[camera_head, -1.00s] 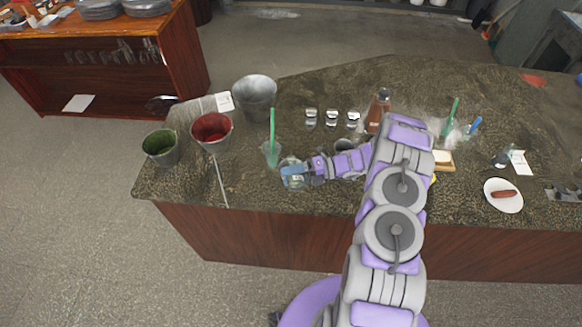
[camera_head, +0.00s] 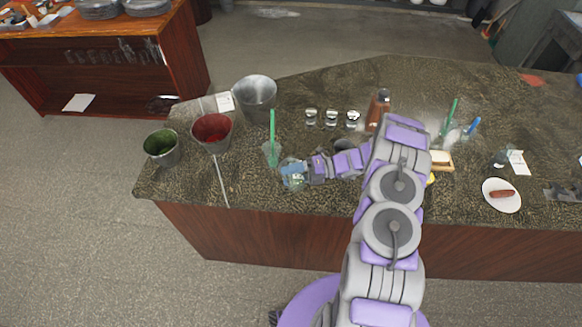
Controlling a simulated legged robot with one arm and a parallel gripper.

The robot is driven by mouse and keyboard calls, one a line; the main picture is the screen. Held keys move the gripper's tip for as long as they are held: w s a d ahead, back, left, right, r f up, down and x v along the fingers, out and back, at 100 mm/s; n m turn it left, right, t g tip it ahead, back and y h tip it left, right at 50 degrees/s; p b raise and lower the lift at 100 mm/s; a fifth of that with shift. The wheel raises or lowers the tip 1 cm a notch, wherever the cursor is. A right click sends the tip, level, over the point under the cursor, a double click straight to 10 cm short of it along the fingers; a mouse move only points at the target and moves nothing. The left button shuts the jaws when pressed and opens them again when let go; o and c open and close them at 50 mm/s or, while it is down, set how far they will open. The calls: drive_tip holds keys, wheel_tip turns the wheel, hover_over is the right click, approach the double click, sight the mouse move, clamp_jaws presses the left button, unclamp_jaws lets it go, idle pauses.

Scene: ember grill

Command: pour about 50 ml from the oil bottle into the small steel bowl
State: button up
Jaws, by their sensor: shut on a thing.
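My gripper (camera_head: 300,172) is at the left end of my arm, above the front left part of the counter. It is shut on a small, glassy, bluish thing that looks like the oil bottle (camera_head: 291,178). The fingers cover part of it, and its tilt and fill level are too small to tell. A dark round rim that may be the small steel bowl (camera_head: 343,144) shows just behind my arm, to the right of the gripper. My arm hides its front part. No stream of oil can be made out.
A clear cup with a green-handled tool (camera_head: 271,152) stands just left of the gripper. Several buckets, including a red-lined one (camera_head: 212,132), stand farther left. Small glasses (camera_head: 331,118) and a brown bottle (camera_head: 378,109) stand behind. A plate with a sausage (camera_head: 502,195) lies right.

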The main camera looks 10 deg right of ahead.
drive_tip(key=shift+r+m+p, duration=0.15)
drive_tip(key=shift+m+p, duration=0.15)
idle(0.4)
drive_tip(key=shift+f+n+b, duration=0.4)
drive_tip(key=shift+f+b, duration=0.1)
drive_tip(key=shift+b, duration=0.3)
drive_tip(key=n+b, duration=0.1)
drive_tip(key=b, duration=0.2)
drive_tip(key=shift+s+r+n, duration=0.1)
drive_tip(key=shift+n, duration=0.2)
drive_tip(key=shift+r+t+b, duration=0.2)
drive_tip(key=shift+t+b, duration=0.1)
drive_tip(key=shift+b, duration=0.25)
drive_tip(key=shift+r+n, duration=0.25)
drive_tip(key=shift+n, duration=0.05)
drive_tip(key=shift+s+f+n+b, duration=0.15)
drive_tip(key=shift+n+b, duration=0.15)
drive_tip(key=shift+b, duration=0.45)
drive_tip(key=shift+b, duration=0.9)
